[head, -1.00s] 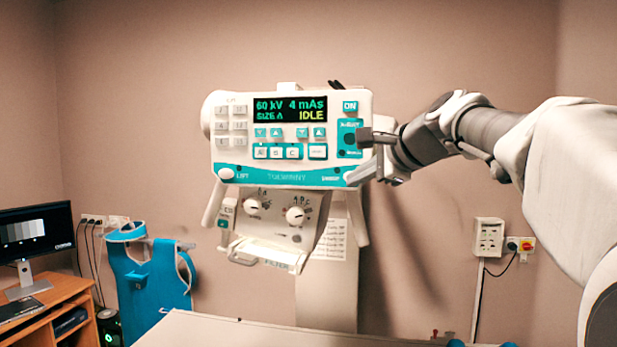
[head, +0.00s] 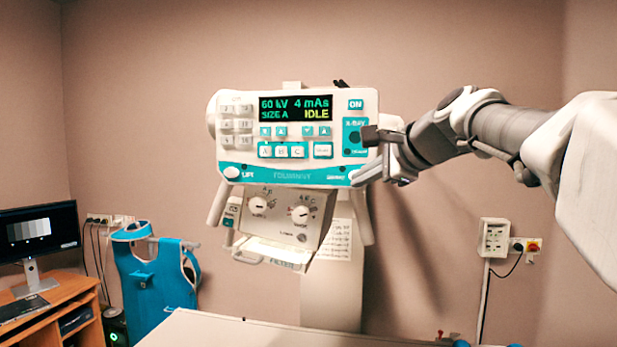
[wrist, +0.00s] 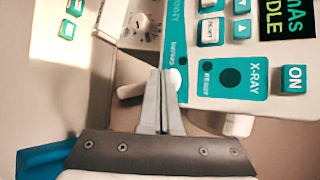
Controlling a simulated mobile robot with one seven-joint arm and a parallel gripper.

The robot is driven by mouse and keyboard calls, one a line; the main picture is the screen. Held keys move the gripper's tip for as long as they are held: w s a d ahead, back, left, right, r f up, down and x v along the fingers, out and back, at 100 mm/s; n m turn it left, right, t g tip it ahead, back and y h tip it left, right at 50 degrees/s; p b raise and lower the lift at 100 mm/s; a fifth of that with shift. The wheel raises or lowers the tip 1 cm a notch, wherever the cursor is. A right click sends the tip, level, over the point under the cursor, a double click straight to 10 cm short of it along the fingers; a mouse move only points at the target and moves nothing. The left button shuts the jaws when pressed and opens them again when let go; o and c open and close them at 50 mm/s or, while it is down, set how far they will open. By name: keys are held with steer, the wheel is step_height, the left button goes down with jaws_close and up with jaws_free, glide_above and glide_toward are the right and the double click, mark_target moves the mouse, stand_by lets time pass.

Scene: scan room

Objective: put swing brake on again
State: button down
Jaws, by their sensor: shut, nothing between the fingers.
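The white control panel (head: 247,108) of the X-ray unit faces me, its screen (head: 295,107) reading 60 kV, 4 mAs, SIZE A, IDLE. A teal strip runs along its lower edge, with a white LIFT button (head: 232,172) at the left end. A second label, too small to read surely, is at the right end, where the swing brake button seems to be. My gripper (head: 356,179) is at that lower right corner, fingers together and empty. In the wrist view the fingertips (wrist: 161,73) overlap the strip's end and mostly hide the button; contact is not clear.
The X-RAY key area (wrist: 231,77) and ON key (wrist: 293,79) lie close to the fingers. Below the panel is the collimator (head: 280,212) with two knobs and a handle. A pale table top (head: 250,332) is in front. A blue apron (head: 155,275) hangs at left.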

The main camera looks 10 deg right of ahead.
steer(key=s, duration=0.1)
steer(key=s+a, duration=0.1)
steer(key=s, duration=0.1)
steer(key=s+b, duration=0.1)
steer(key=shift+s+a, duration=0.3)
steer(key=shift+s, duration=0.1)
stand_by(0.4)
steer(key=s+f+n+g+h, duration=0.2)
steer(key=s+f+n, duration=0.6)
steer(key=s+f, duration=0.4)
steer(key=s+f+n+g+h, duration=0.2)
steer(key=s+f+n, duration=0.7)
steer(key=f, duration=0.9)
steer(key=s+g, duration=0.2)
steer(key=s, duration=0.1)
steer(key=shift+s+a+h, duration=0.2)
steer(key=shift+s+h, duration=0.1)
steer(key=shift+h, duration=0.1)
steer(key=c, duration=1.6)
jaws_free()
